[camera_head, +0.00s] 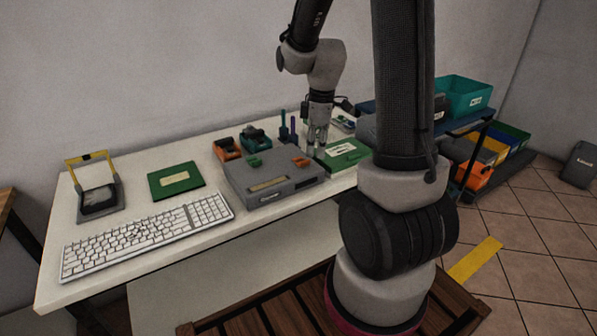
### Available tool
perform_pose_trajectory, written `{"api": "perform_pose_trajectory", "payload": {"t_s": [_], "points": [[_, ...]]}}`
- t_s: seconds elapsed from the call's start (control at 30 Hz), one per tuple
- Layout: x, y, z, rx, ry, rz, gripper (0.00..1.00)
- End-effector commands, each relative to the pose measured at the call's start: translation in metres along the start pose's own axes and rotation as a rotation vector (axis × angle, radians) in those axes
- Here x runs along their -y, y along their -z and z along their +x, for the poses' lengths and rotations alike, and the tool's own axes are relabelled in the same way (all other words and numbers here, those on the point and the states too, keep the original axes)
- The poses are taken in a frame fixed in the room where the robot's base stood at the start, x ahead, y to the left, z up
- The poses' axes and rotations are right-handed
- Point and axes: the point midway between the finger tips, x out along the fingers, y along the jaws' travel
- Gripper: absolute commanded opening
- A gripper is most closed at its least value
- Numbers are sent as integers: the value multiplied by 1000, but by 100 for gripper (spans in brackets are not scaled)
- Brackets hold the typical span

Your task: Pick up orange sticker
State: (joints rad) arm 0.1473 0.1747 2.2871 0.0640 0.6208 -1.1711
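A small orange piece (300,161), which looks like the orange sticker, lies on top of the grey box (275,197) near its right back part. My gripper (317,149) points down from above, close to the right back edge of the box, to the right of and slightly behind the orange piece. Its fingers look clear of the orange piece. They are too small in this view to tell how far apart they are, and I see nothing held between them.
A green piece (255,162) also lies on the grey box. Behind it stand an orange device (227,149) and a teal device (256,138). The keyboard (146,237) and a green board (176,181) are left.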

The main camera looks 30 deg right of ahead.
Motion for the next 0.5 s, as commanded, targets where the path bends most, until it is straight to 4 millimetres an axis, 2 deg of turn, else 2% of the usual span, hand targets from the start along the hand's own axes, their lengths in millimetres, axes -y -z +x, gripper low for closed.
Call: {"api": "perform_pose_trajectory", "payload": {"t_s": [0.1,0.2,0.37,0.5], "points": [[-27,14,-4,-29,-88,-301,20],[-35,18,-6,-29,-130,-487,20],[-38,20,-4,-21,-146,-624,20],[-39,20,10,-20,-143,-637,20]]}}
